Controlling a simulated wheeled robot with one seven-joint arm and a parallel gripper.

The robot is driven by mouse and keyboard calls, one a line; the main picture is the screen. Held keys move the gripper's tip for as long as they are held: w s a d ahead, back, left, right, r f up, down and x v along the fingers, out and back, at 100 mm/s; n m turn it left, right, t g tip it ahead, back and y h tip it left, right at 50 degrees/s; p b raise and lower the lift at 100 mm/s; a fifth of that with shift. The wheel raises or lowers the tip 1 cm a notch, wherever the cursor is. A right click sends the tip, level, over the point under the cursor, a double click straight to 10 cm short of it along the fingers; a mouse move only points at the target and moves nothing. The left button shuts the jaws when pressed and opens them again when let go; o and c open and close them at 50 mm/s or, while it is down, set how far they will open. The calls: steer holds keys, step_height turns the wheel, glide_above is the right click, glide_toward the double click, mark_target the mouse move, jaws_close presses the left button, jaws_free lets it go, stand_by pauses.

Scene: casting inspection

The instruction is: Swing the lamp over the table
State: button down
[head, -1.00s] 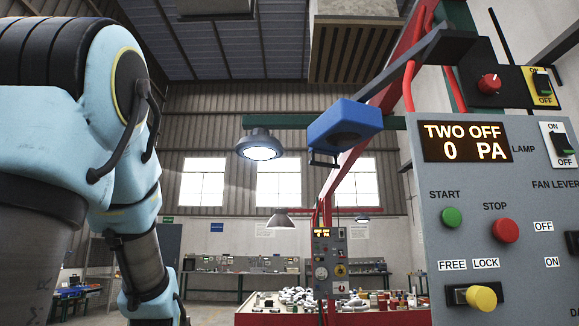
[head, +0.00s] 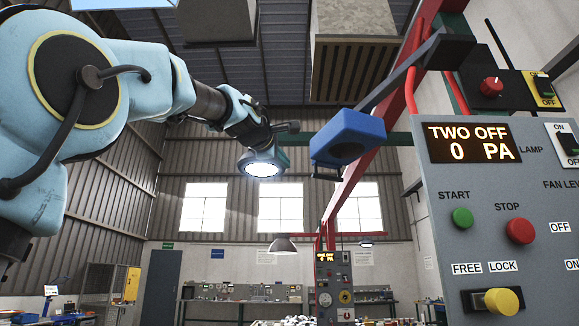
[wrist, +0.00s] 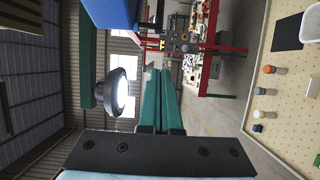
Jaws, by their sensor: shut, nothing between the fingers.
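The lamp (head: 262,165) is a round dark shade with a lit white face. It hangs high in the middle of the head view, with a green beam (head: 398,139) to its right. In the wrist view the lamp (wrist: 118,92) is beside the fingers, on their left. My gripper (wrist: 158,72) has its long green fingers together and empty. In the head view my gripper (head: 283,156) is right by the lamp and partly hidden; I cannot tell whether they touch. A cream perforated table top (wrist: 288,120) shows at the right of the wrist view.
A blue box (head: 347,138) on a dark arm hangs right of the lamp. A grey control panel (head: 470,190) fills the right side. A red slanted post (head: 350,195) stands behind. Small bottles (wrist: 267,69) stand on the cream top. A red-edged table (wrist: 211,45) is farther off.

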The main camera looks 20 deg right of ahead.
steer(key=w+d+p, duration=0.5)
steer(key=d, duration=0.5)
steer(key=shift+w+p, duration=0.3)
steer(key=shift+p, duration=0.05)
